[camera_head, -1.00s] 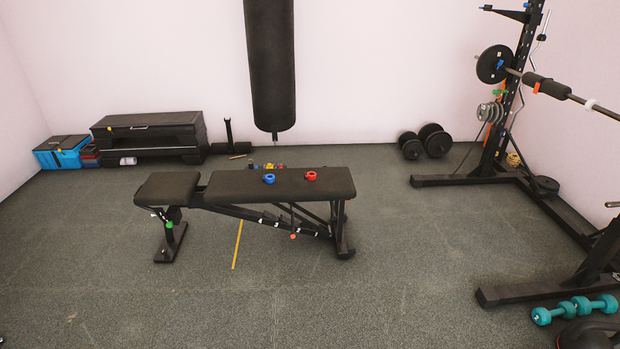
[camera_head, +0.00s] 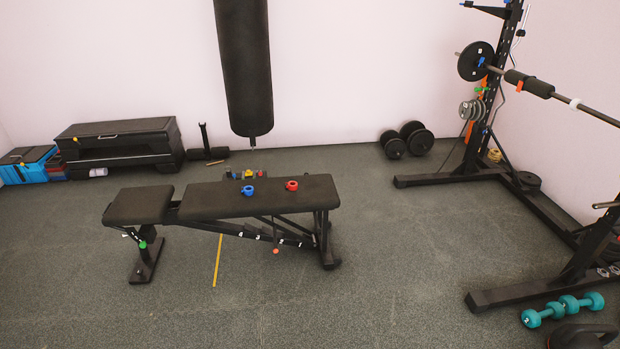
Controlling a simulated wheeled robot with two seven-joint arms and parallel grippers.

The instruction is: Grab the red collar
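The red collar (camera_head: 292,185) lies on the right part of the long pad of the black weight bench (camera_head: 220,203). A blue collar (camera_head: 249,190) lies on the same pad to its left, apart from it. Neither of my grippers shows in the head view, and nothing is seen touching the red collar.
A black punching bag (camera_head: 243,70) hangs behind the bench. A rack with a barbell (camera_head: 545,90) stands at the right, with teal dumbbells (camera_head: 563,310) on the floor by it. Black dumbbells (camera_head: 406,140) lie near the back wall.

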